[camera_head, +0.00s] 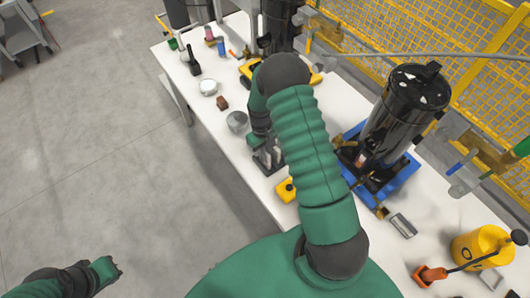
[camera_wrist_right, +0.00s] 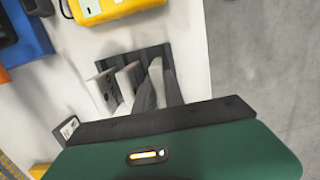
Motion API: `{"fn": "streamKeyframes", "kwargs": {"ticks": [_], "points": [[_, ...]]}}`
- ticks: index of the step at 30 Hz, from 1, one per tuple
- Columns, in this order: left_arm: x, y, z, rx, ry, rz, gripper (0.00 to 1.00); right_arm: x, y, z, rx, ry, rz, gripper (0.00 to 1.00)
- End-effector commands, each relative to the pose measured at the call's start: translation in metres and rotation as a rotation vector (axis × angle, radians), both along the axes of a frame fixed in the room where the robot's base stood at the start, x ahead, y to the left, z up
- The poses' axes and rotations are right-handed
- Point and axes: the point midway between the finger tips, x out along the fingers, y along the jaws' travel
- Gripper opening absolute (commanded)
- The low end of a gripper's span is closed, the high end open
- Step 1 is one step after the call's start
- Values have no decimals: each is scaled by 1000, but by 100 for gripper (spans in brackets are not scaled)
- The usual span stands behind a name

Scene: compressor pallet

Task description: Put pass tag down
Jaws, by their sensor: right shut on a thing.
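My right gripper (camera_head: 268,160) is over the front edge of the white table, partly hidden by my green arm in the head view. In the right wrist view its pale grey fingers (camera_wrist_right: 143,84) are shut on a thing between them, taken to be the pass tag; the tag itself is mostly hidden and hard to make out. A dark grey piece and a pale plate with small holes (camera_wrist_right: 107,90) show right at the fingers. I cannot tell whether they touch the table. My left arm's end (camera_head: 105,271) is low at left, over the floor, its jaws unclear.
A yellow canister (camera_head: 478,247) stands at right. A yellow mesh fence (camera_head: 460,40) runs behind.

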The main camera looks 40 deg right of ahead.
Motion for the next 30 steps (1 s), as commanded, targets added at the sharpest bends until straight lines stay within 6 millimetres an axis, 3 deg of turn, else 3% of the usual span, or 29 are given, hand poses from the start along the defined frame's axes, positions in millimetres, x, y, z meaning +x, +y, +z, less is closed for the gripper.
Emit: {"fn": "streamKeyframes", "kwargs": {"ticks": [3,4,6,17,30], "points": [[0,0,-2,0,0,0,0,0,0,-2,0,0,0,0],[0,0,-2,0,0,0,0,0,0,-2,0,0,0,15],[0,0,-1,0,0,0,0,0,0,-2,0,0,0,23],[0,0,-1,0,0,0,0,1,0,5,0,-2,0,23],[0,0,-9,0,0,0,0,14,-2,104,-1,-4,0,23]]}}
